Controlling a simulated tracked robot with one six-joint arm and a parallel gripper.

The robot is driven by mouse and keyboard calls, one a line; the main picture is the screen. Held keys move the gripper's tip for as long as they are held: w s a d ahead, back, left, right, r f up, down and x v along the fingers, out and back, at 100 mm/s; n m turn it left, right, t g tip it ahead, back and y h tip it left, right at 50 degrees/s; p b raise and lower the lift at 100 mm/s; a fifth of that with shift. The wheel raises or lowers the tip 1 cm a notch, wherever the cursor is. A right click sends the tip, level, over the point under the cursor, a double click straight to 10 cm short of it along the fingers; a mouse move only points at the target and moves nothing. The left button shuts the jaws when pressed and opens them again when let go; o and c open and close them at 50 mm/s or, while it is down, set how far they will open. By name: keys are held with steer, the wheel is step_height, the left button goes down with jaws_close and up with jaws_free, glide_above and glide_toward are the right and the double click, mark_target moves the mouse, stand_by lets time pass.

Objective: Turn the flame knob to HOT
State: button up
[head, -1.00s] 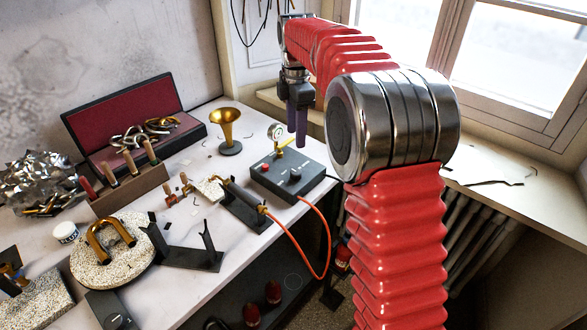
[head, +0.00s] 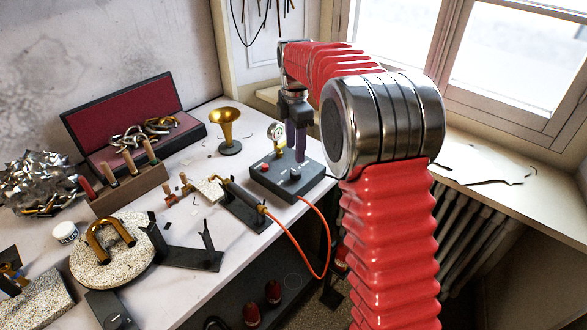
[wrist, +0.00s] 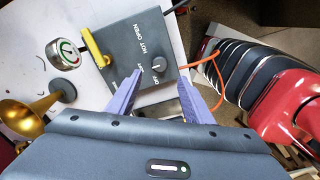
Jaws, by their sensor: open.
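The dark grey control box (head: 270,184) stands on the bench, with a black knob (head: 295,173) and a red button on top. In the wrist view the knob (wrist: 159,65) has a pale mark, and white lettering including HOT and OPEN is on the box. I cannot tell for certain which label the mark meets. My gripper (head: 297,158) is open, its purple fingers pointing down just above the box. In the wrist view the knob appears between and slightly beyond the fingertips (wrist: 160,78), with no contact visible. Nothing is held.
An orange hose (head: 306,240) loops off the bench front to the torch (head: 242,196). The windowsill is at the right.

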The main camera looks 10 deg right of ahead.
mark_target(295, 172)
step_height(295, 172, down, 9)
steer(key=shift+r, duration=0.2)
steer(key=shift+c, duration=0.5)
steer(key=c, duration=0.9)
steer(key=shift+a, duration=0.2)
steer(key=shift+c, duration=0.4)
steer(key=shift+d, duration=0.15)
